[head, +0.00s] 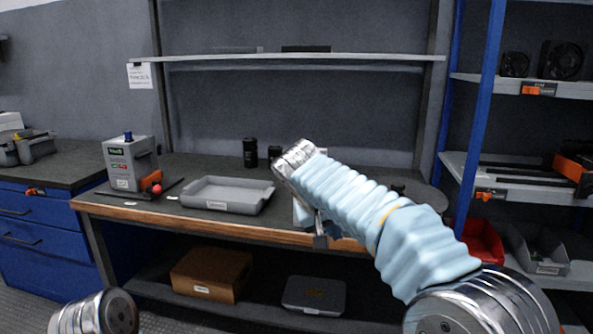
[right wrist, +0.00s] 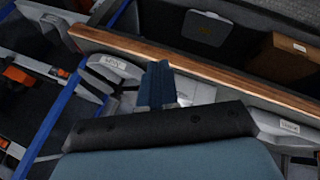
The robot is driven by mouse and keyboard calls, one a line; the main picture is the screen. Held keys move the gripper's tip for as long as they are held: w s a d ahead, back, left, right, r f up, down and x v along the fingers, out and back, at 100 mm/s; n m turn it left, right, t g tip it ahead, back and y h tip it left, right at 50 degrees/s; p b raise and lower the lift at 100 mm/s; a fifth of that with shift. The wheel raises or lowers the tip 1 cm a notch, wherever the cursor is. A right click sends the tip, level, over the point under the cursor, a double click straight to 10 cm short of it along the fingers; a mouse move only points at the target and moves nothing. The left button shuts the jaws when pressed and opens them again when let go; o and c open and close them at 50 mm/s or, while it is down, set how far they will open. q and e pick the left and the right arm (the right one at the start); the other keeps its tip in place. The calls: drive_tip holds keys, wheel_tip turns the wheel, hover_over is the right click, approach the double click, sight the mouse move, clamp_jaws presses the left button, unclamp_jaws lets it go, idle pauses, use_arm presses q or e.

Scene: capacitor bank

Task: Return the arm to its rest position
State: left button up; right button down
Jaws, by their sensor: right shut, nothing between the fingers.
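My right arm, in a pale blue sleeve, rises from the lower right of the head view and bends at a silver joint in front of the workbench (head: 115,207). My right gripper (head: 320,240) hangs below that joint, near the bench's front edge and partly hidden by the sleeve. In the right wrist view the gripper (right wrist: 158,85) is shut, with its blue fingers together and nothing between them. Only a silver part of my left arm shows at the lower left of the head view; the left gripper is out of sight.
A grey tray (head: 227,207), a grey tester box (head: 130,163) and a black cylinder (head: 250,153) stand on the bench. A cardboard box (head: 211,274) and a grey case (head: 314,295) are on the shelf below. A blue-framed rack (head: 486,95) with bins stands at the right.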

wheel_tip(320, 180, down, 17)
drive_tip(key=w+n+g+y, duration=0.2)
drive_tip(key=s+d+f+g+y, duration=0.15)
drive_tip(key=s+f, duration=0.25)
drive_tip(key=f, duration=0.6)
drive_tip(key=s+a+f+g+y, duration=0.1)
drive_tip(key=s+f+y, duration=0.15)
drive_tip(key=f, duration=0.75)
drive_tip(key=s+f+m+y, duration=0.1)
drive_tip(key=s+f, duration=0.3)
drive_tip(key=s, duration=0.4)
drive_tip(key=s+d+f+m, duration=0.1)
drive_tip(key=s+f+m, duration=0.1)
drive_tip(key=s+f, duration=0.3)
drive_tip(key=s+d+f+m+y, duration=0.1)
drive_tip(key=s+f, duration=0.4)
drive_tip(key=s, duration=0.5)
drive_tip(key=shift+s+m+y, duration=0.3)
drive_tip(key=shift+s+m, duration=0.05)
drive_tip(key=shift+m, duration=0.15)
drive_tip(key=shift+d, duration=0.1)
